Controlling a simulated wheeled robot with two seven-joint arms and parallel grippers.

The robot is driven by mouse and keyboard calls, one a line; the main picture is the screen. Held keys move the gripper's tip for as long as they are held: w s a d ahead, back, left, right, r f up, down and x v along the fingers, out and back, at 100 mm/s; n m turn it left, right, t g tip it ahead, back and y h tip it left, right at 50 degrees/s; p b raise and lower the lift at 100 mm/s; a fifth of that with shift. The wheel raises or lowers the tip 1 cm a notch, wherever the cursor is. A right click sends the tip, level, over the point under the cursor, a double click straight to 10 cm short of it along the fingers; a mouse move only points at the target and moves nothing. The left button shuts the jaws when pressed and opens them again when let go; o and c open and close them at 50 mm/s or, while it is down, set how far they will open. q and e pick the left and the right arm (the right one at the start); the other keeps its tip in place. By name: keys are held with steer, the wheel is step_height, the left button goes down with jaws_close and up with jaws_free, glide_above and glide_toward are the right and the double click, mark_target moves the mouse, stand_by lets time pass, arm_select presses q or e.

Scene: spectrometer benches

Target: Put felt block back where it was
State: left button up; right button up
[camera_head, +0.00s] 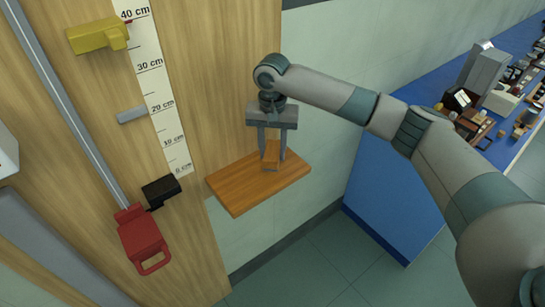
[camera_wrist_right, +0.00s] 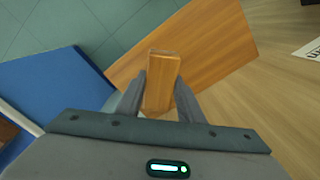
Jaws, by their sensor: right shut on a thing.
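An orange-brown block (camera_head: 271,152), the only block I see that could be the felt block, stands roughly upright between the fingers of my right gripper (camera_head: 272,158). The gripper points down and is shut on it. In the right wrist view the block (camera_wrist_right: 162,78) shows between both fingers. It is over a small wooden shelf (camera_head: 238,195) fixed to the wall board. The shelf also shows in the right wrist view (camera_wrist_right: 215,45). I cannot tell whether the block's lower end touches the shelf. My left gripper is not in view.
A wooden board carries a centimetre scale (camera_head: 158,90), a yellow piece (camera_head: 97,36), a grey peg (camera_head: 131,115), a black piece (camera_head: 161,191) and a red handle (camera_head: 141,240) below a metal rail. A blue bench (camera_head: 395,190) with crowded items stands right. The shelf top around the block is clear.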

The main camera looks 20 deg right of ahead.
mark_target(273, 158)
stand_by(0.3)
step_height(273, 158, down, 3)
steer(key=shift+f+p, duration=0.2)
steer(key=shift+p, duration=0.75)
steer(key=shift+f, duration=0.35)
steer(key=o, duration=1)
steer(key=shift+c, duration=0.2)
steer(key=shift+r, duration=0.1)
steer(key=shift+r+b, duration=0.35)
steer(key=shift+r, duration=0.1)
step_height(273, 158, up, 10)
steer(key=b, duration=0.3)
steer(key=shift+b, duration=0.3)
steer(key=shift+r, duration=0.5)
